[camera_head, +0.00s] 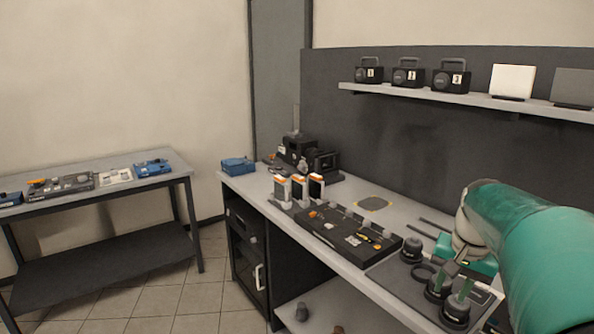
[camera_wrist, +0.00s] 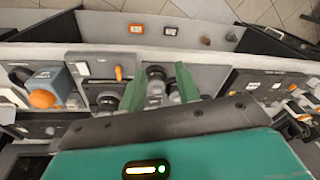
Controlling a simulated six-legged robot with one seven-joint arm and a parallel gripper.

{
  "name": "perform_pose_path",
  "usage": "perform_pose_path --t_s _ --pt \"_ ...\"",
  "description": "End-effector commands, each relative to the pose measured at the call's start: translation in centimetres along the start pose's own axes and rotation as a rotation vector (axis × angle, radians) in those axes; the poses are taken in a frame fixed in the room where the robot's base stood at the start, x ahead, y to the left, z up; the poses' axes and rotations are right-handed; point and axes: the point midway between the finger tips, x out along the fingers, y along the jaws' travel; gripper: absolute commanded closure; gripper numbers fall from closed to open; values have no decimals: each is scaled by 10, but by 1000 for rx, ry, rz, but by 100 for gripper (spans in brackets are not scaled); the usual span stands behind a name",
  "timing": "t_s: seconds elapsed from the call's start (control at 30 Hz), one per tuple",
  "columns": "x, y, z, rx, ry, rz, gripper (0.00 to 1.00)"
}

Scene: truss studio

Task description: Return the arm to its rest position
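My arm (camera_head: 535,245), teal and white, reaches in from the right edge of the head view, bent down over the near right end of the workbench (camera_head: 345,262). My gripper (camera_head: 450,291) has two green fingers set apart, and they also show apart in the wrist view (camera_wrist: 159,82). Black round knobs or holders (camera_head: 457,311) stand on a grey mat by the fingertips. One dark round piece (camera_wrist: 157,74) shows between the fingers in the wrist view; I see no contact with it, though the fingertips partly cover this area.
A black tool tray (camera_head: 345,236) and orange-topped devices (camera_head: 316,186) sit along the bench. A shelf (camera_head: 450,97) with black cases hangs on the back panel. A second table (camera_head: 100,190) stands at left, with open floor (camera_head: 180,300) between.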

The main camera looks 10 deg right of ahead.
Motion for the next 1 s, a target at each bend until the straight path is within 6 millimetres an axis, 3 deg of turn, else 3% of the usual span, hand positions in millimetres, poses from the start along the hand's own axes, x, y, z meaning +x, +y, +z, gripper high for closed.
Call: perform_pose_path --t_s 0.1,0.3,0.5,0.6,0.77,1.0 --pt "-13 -40 49 -153 50 -42 68" --pt "-22 -82 132 -400 135 -98 68" --pt "-19 -102 212 -637 228 -145 68" --pt "-14 -104 241 -730 268 -161 68" --pt "-8 -104 263 -803 303 -172 68" --pt "-7 -103 265 -810 305 -172 68"
